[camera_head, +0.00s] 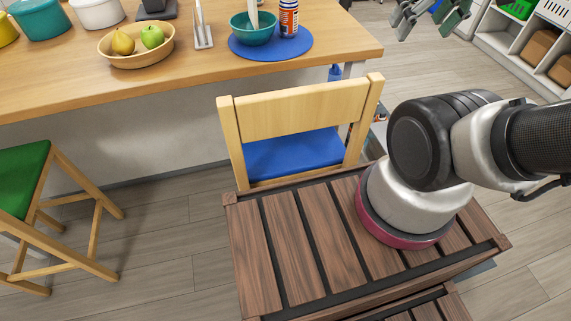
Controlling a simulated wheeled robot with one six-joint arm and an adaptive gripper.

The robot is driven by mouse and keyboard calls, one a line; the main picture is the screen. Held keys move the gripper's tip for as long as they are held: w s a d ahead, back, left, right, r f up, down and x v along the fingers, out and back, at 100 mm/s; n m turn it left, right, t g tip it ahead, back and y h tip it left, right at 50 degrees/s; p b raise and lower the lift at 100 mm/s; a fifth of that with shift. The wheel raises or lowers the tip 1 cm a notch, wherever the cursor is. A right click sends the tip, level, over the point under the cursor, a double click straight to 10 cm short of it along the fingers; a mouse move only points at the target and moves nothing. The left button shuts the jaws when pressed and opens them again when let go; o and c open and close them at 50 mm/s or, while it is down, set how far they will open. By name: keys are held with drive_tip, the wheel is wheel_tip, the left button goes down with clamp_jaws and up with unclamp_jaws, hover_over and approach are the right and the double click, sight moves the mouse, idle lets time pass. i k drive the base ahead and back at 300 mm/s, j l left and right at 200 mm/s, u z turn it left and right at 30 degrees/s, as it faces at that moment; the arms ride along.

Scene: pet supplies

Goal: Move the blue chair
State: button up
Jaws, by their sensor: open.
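The blue chair (292,155) has a pale wooden frame and a blue seat. It stands upright at the near side of the wooden table, its backrest (303,108) toward me. Its lower legs are mostly hidden behind my slatted base. My gripper (418,34) shows at the top right, partly cut off by the frame edge. Its fingers are apart with nothing seen between them. In the picture it is above and to the right of the chair, not touching it.
The wooden table (190,75) carries a fruit basket (137,61), a teal bowl (254,35) and a can (288,18) on a blue mat. A green-seated stool (22,180) stands at left. White shelving (497,40) is at upper right. Floor between stool and chair is clear.

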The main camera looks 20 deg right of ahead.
sight(275, 137)
drive_tip(key=k+j, duration=0.15)
drive_tip(key=k, duration=0.2)
drive_tip(key=i+j, duration=0.1)
drive_tip(key=j, duration=0.7)
drive_tip(key=i+j, duration=0.1)
drive_tip(key=j, duration=0.7)
drive_tip(key=i+j, duration=0.1)
drive_tip(key=j, duration=0.7)
drive_tip(key=j+z, duration=0.3)
drive_tip(key=z, duration=0.15)
drive_tip(key=j+z, duration=0.55)
drive_tip(key=z, duration=0.8)
drive_tip(key=k+l, duration=0.05)
